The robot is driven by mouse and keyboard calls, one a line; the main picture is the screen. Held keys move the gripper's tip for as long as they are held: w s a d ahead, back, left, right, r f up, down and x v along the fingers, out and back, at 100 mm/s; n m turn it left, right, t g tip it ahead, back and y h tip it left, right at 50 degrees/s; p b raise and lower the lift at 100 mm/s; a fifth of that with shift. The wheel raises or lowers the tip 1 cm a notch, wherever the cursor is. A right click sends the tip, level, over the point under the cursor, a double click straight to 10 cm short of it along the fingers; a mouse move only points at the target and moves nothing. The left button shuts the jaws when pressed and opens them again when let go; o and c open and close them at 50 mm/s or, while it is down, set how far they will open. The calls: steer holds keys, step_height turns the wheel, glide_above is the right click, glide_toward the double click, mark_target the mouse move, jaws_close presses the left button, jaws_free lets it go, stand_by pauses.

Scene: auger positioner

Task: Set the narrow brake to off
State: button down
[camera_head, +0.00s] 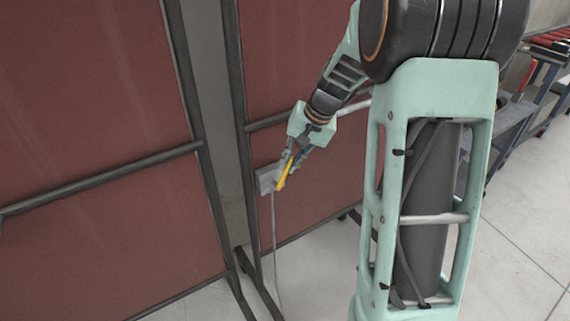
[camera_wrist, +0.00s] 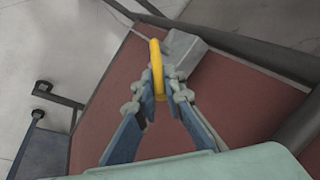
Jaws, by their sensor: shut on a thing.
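A yellow lever (camera_head: 284,177) sits at a small grey box (camera_head: 266,180) on the dark red panel in the head view. I take this lever to be the narrow brake; no label or off mark is readable. In the wrist view the yellow lever (camera_wrist: 156,58) stands between my fingertips, beside the grey box (camera_wrist: 186,49). My gripper (camera_head: 291,161) is shut on the lever, and its fingers touch it from both sides in the wrist view (camera_wrist: 157,88). The lever's pivot is partly hidden.
Dark red panels (camera_head: 90,110) in dark metal frames fill the left. A thin grey cable (camera_head: 275,240) hangs from the box to the floor. A rack with red-handled items (camera_head: 552,40) stands at the far right. The light floor (camera_head: 525,220) at right is clear.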

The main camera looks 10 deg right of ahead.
steer(key=shift+w+d+f+g+y, duration=0.15)
steer(key=shift+d+f+y, duration=0.1)
steer(key=shift+d+y, duration=0.25)
steer(key=shift+w+d+f+g+y, duration=0.15)
steer(key=shift+d+f+y, duration=0.1)
steer(key=shift+y, duration=0.35)
steer(key=c, duration=2)
jaws_free()
steer(key=v, duration=1.2)
steer(key=shift+d, duration=0.1)
